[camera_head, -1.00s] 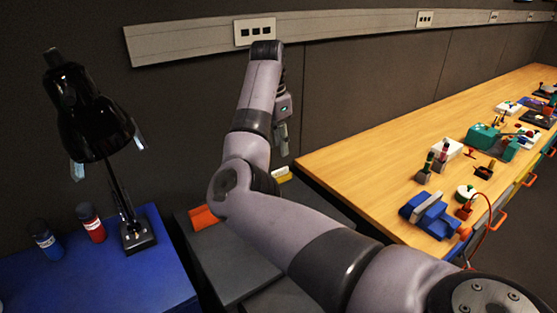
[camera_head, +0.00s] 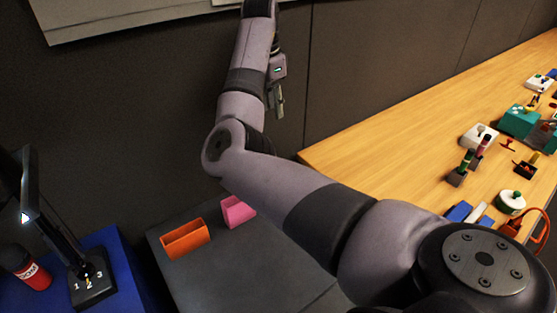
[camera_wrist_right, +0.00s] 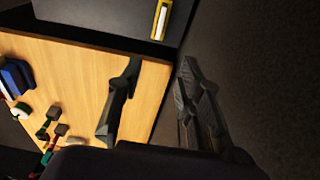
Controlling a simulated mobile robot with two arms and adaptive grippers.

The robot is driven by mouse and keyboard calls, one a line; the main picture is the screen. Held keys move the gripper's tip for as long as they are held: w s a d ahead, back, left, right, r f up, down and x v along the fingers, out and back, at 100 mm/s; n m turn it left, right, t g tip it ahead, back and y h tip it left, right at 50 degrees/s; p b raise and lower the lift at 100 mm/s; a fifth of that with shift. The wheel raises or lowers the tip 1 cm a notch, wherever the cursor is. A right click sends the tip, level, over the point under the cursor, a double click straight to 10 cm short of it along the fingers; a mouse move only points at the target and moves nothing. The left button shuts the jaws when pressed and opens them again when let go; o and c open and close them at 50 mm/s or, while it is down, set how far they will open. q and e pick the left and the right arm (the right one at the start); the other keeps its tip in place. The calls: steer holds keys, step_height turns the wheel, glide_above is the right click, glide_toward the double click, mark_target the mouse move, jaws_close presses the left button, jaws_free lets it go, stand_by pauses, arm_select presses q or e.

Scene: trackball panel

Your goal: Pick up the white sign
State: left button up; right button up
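In the right wrist view, a yellow holder (camera_wrist_right: 162,8) stands on a dark grey surface at the top. A narrow white piece (camera_wrist_right: 160,22) shows in it; it is too small to tell for sure that it is the white sign. My right gripper (camera_wrist_right: 159,68) is open and empty, its fingers pointing toward that surface, apart from the holder. In the head view my right gripper (camera_head: 279,102) hangs in front of the dark wall, above the grey cart. The yellow holder does not show there. My left gripper is out of view.
An orange holder (camera_head: 186,239) and a pink holder (camera_head: 237,211) stand on the grey cart (camera_head: 225,281). A blue table with a red bottle (camera_head: 30,270) and a black lamp base (camera_head: 92,281) is at left. A wooden bench (camera_head: 400,137) with many objects is at right.

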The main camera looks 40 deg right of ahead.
steer(key=f+b, duration=0.1)
steer(key=f, duration=0.4)
steer(key=d+f+b, duration=0.1)
steer(key=f+b, duration=0.1)
steer(key=f, duration=0.4)
steer(key=f+b, duration=0.2)
steer(key=f, duration=0.4)
steer(key=shift+d, duration=0.15)
steer(key=shift+s+d+f, duration=0.1)
steer(key=shift+d+f, duration=0.05)
steer(key=shift+f, duration=1.3)
steer(key=shift+s+d+f, duration=0.1)
steer(key=shift+d+f, duration=0.05)
steer(key=shift+f, duration=1.3)
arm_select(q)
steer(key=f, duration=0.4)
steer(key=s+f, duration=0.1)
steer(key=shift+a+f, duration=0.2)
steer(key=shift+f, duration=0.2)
arm_select(e)
steer(key=shift+c, duration=0.4)
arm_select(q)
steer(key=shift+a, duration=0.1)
arm_select(e)
jaws_close()
